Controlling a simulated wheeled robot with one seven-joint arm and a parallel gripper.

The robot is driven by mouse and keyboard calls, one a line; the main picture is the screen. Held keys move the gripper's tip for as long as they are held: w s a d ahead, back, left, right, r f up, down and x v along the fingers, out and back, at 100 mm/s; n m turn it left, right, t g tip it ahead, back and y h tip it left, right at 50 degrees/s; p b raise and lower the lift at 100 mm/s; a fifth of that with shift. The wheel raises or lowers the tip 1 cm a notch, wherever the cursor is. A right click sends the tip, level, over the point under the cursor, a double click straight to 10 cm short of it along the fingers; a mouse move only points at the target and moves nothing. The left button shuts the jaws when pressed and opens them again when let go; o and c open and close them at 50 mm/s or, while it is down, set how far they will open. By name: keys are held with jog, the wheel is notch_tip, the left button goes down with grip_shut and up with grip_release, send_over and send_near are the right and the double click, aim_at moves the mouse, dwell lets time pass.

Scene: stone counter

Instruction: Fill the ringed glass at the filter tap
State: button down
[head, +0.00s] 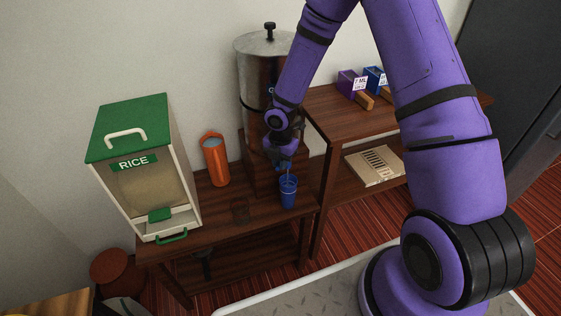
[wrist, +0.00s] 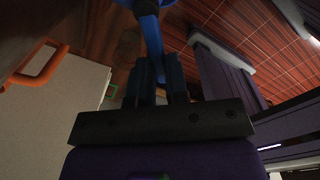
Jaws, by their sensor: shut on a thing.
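My gripper (head: 286,166) is low over the right part of the small wooden table. It is shut on a blue handle-like piece (wrist: 150,30), which runs out beyond the fingers in the wrist view. Directly below the gripper is a blue cup-shaped thing (head: 288,192); I cannot tell whether the held piece is joined to it.
A rice dispenser (head: 145,170) with a green lid stands on the table's left. An orange container (head: 215,160) stands between it and the urn. A higher shelf unit (head: 325,112) at right holds purple and blue boxes, with a pale slotted box (head: 374,166) lower down.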

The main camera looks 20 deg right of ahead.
jog(key=shift+w+a+m, duration=0.2)
jog(key=shift+w+m, duration=0.2)
jog(key=shift+m, duration=0.6)
jog(key=shift+w+a+m, duration=0.2)
jog(key=shift+w+m, duration=0.2)
jog(key=shift+m, duration=0.6)
jog(key=shift+w+a+m, duration=0.2)
jog(key=shift+w+m, duration=0.2)
jog(key=shift+m, duration=0.6)
jog(key=c, duration=1.1)
grip_release()
notch_tip(320, 180, up, 11)
jog(key=shift+f, duration=0.1)
